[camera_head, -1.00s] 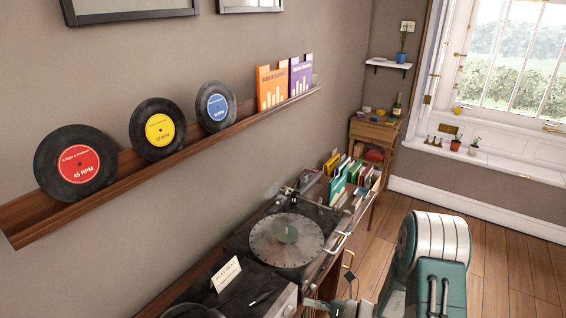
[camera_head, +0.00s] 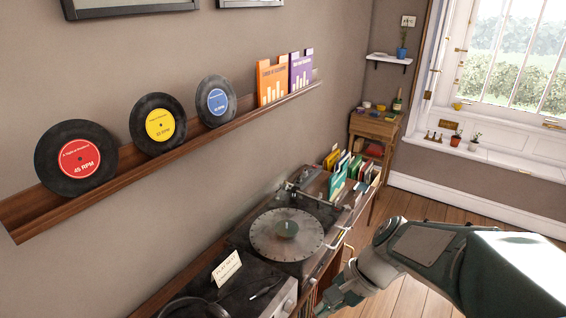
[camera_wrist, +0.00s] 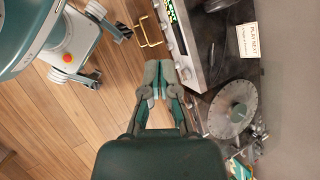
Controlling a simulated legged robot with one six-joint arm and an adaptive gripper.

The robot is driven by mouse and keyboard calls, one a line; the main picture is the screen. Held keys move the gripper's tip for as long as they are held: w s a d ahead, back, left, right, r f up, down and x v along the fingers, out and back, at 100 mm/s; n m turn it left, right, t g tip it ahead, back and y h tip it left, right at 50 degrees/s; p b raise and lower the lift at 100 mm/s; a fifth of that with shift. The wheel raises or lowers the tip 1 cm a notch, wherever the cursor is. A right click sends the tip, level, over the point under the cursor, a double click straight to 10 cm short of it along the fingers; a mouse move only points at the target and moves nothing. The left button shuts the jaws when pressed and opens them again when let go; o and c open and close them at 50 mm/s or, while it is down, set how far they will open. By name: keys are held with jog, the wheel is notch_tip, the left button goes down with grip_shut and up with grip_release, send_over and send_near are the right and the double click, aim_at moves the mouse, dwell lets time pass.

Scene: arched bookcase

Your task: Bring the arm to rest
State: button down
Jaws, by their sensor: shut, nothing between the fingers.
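My gripper (camera_wrist: 160,75) is shut and empty in the wrist view, its two grey fingertips together. It is above the wooden floor, just beside the front of the record cabinet. In the head view my arm reaches in from the right edge, bent, with its wrist at the bottom middle. The fingertips are not clearly visible there.
A turntable (camera_head: 287,232) sits on the cabinet, also seen in the wrist view (camera_wrist: 232,108), near a small sign (camera_head: 227,268). A crate of records (camera_head: 350,172) stands behind. A wall shelf (camera_head: 150,172) holds several records. Wooden floor (camera_head: 432,207) is clear behind my arm.

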jog(key=s+d+r+n+t+h, duration=0.6)
jog(key=s+d+r+n+h, duration=0.1)
jog(key=r+n, duration=0.2)
jog(key=shift+d+t, duration=0.3)
jog(key=shift+d, duration=0.1)
dwell(1.6)
